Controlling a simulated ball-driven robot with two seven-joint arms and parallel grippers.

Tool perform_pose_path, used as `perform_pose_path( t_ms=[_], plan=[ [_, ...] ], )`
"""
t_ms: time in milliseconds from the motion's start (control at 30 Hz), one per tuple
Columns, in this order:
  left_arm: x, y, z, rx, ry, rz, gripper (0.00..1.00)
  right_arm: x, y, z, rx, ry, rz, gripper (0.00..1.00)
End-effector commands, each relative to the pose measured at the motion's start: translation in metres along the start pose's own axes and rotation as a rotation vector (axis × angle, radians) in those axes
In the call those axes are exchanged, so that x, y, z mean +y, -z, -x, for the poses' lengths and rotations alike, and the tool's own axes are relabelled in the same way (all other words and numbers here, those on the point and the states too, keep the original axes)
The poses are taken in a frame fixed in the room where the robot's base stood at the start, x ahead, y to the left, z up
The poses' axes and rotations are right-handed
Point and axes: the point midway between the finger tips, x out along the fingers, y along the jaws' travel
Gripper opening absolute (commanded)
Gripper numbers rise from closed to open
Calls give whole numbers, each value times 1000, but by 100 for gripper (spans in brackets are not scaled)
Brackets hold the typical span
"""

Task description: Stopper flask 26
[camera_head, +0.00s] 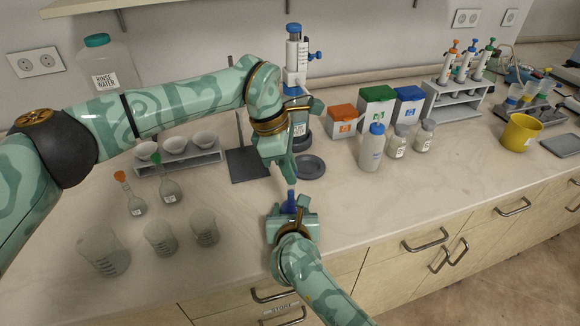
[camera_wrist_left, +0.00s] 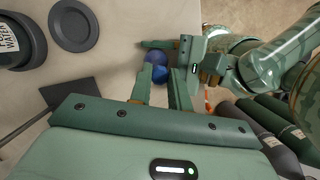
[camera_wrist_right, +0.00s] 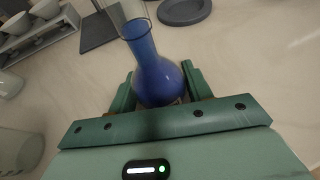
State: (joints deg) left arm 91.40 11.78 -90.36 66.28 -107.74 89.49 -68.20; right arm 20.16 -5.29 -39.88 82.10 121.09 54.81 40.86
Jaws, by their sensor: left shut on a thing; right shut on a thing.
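A clear flask (camera_wrist_right: 158,75) with blue liquid is held between the fingers of my right gripper (camera_wrist_right: 158,88). Its round body and long neck show in the right wrist view, and the neck's top runs out of frame. No label is readable. In the head view my right gripper (camera_head: 290,212) holds the flask (camera_head: 291,199) over the counter's front. My left gripper (camera_head: 291,178) points down just above it. In the left wrist view its fingers are shut on a small blue thing (camera_wrist_left: 155,76), seemingly the stopper, partly hidden. I cannot tell whether it touches the neck.
Two small flasks with orange (camera_head: 120,176) and green (camera_head: 167,170) stoppers stand at left, behind several beakers (camera_head: 160,238). A dark round plate (camera_head: 310,167) lies behind my grippers. Bottles (camera_head: 371,150) and boxes (camera_head: 377,105) stand to the right. The right front counter is clear.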

Motion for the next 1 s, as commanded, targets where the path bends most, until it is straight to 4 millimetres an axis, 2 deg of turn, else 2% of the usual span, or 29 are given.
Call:
perform_pose_path(
  t_ms=[1000],
  plan=[
    [0,-4,10,-10,-11,1,0,-1,-1,0,0,2,-2,8]
  ],
)
